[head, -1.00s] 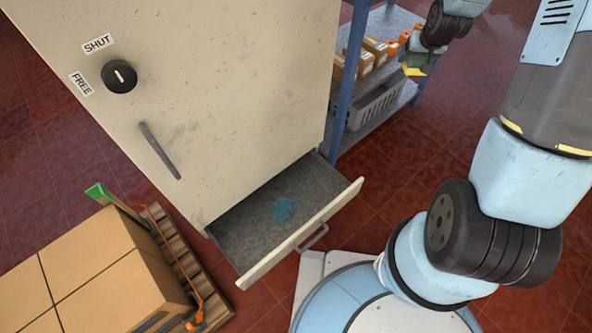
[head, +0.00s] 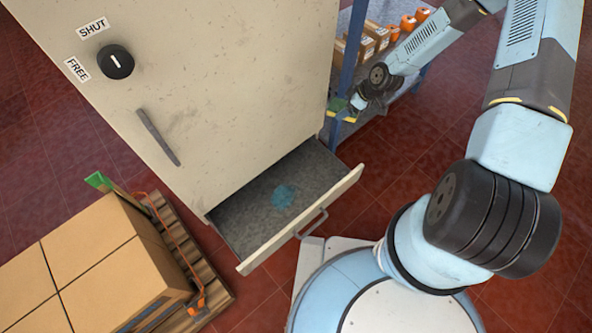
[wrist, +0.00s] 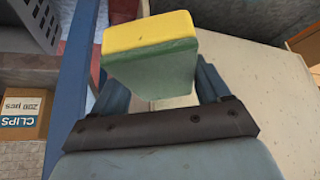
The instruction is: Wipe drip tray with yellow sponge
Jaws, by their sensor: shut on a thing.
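The yellow sponge (wrist: 150,42), with a green layer on one side, is held between the fingers of my gripper (wrist: 160,90) in the wrist view. In the head view my gripper (head: 340,108) is beside the right edge of the cream cabinet (head: 200,90), above and behind the open drip tray (head: 235,222). The tray is a grey drawer pulled out at the cabinet's foot, with a blue wet-looking patch (head: 284,197) on its floor. The sponge is apart from the tray. In the head view it is small and partly hidden by my gripper.
A blue-framed shelf (head: 349,45) with boxes and orange items stands right of the cabinet, close to my arm. A pallet with cardboard boxes (head: 95,265) is at lower left. The cabinet has a black knob (head: 115,61) and a handle (head: 158,138). Red floor lies right of the tray.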

